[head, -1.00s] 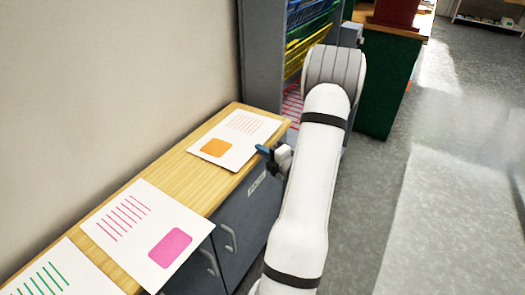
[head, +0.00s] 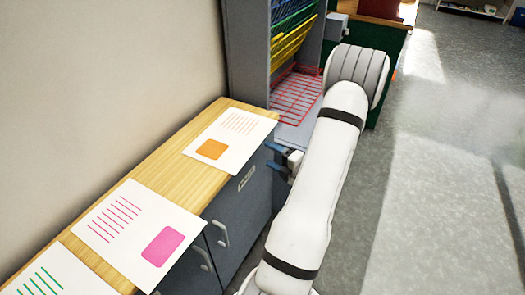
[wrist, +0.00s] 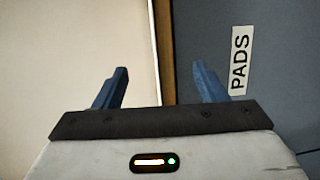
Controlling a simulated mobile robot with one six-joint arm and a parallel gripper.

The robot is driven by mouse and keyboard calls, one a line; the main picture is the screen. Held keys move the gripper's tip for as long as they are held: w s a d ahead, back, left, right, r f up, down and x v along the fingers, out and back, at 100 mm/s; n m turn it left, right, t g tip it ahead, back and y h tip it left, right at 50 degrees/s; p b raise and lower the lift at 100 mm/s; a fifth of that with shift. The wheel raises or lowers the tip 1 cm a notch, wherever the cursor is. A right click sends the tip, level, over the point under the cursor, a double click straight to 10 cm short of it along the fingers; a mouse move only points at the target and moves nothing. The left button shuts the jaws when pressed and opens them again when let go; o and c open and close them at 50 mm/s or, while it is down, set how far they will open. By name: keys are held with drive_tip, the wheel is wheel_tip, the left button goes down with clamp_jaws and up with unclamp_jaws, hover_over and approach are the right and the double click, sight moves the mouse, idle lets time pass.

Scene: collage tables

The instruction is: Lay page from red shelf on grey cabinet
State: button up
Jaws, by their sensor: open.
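The grey cabinet (head: 248,205) with a wooden top stands along the wall at left in the head view. A white page with an orange block (head: 235,138) lies at the far end of its top. The red shelf (head: 297,95) is a wire rack low in a grey rack unit beyond the cabinet. No page shows on its visible part, and my arm hides some of it. My gripper (head: 270,158) is open and empty beside the cabinet's front, near the orange page. The wrist view shows its blue fingers (wrist: 161,75) apart, near the cabinet's "PADS" label (wrist: 240,58).
A page with a pink block (head: 140,227) and a page with green lines (head: 55,275) lie nearer on the cabinet top. Bare wood shows between the pages. Yellow, green and blue wire shelves sit above the red one. Open floor (head: 440,190) lies to the right.

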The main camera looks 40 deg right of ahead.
drive_tip(key=shift+s+d+r, duration=0.1)
drive_tip(key=shift+s+d, duration=0.05)
drive_tip(key=shift+s, duration=0.25)
drive_tip(key=s+r+p, duration=0.2)
drive_tip(key=r+p, duration=0.1)
drive_tip(key=d+r+p, duration=0.1)
drive_tip(key=r+p, duration=0.1)
drive_tip(key=shift+s, duration=0.4)
idle(0.5)
